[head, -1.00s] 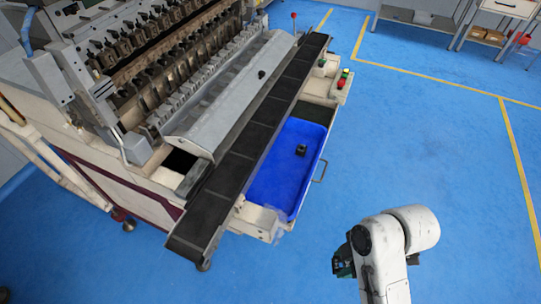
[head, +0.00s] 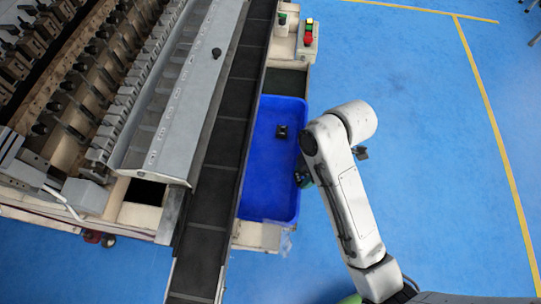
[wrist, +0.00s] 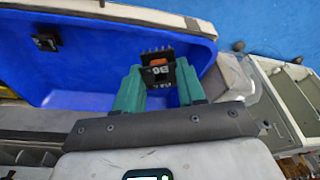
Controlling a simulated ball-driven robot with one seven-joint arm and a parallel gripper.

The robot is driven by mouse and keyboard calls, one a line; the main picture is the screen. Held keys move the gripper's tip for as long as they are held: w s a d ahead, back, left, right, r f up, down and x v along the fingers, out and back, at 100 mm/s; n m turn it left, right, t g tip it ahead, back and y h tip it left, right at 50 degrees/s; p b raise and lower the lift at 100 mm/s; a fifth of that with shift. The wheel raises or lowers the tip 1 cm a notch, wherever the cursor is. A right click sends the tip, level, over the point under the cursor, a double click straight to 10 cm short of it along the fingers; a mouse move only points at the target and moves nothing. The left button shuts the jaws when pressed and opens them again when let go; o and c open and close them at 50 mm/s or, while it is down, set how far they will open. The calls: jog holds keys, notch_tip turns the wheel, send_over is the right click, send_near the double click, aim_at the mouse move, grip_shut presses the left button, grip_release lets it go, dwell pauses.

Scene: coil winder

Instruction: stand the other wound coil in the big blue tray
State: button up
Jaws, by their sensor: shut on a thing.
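The big blue tray (head: 267,205) sits beside the conveyor in the head view; its wall and floor fill the upper left of the wrist view (wrist: 95,75). One dark wound coil (head: 281,131) stands on the tray floor, and it also shows in the wrist view (wrist: 46,42). My gripper (wrist: 158,90) has green fingers shut on another dark wound coil (wrist: 157,72), its pins pointing up. In the head view my gripper (head: 303,176) is at the tray's right edge, mostly hidden by my arm, and the held coil cannot be made out.
The dark conveyor (head: 217,140) runs along the tray's left side, with the winder's grey cover (head: 180,110) beyond it. A control box with coloured buttons (head: 308,32) stands behind the tray. A clear plastic bag (head: 286,243) hangs at its front corner. Blue floor is open to the right.

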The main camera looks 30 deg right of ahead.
jog(key=w+f+b, duration=0.2)
jog(key=w, duration=0.1)
jog(key=w+f+b, duration=0.2)
jog(key=w+f, duration=0.1)
jog(key=w+a+f+b, duration=0.1)
jog(key=w+f+b, duration=0.1)
jog(key=w, duration=0.1)
jog(key=shift+w+f, duration=0.25)
jog(key=shift+w, duration=0.15)
jog(key=shift+w+f, duration=0.1)
jog(key=shift+f, duration=0.1)
jog(key=shift+w+f, duration=0.2)
jog(key=shift+f, duration=1.6)
jog(key=shift+f, duration=0.1)
jog(key=o, duration=1)
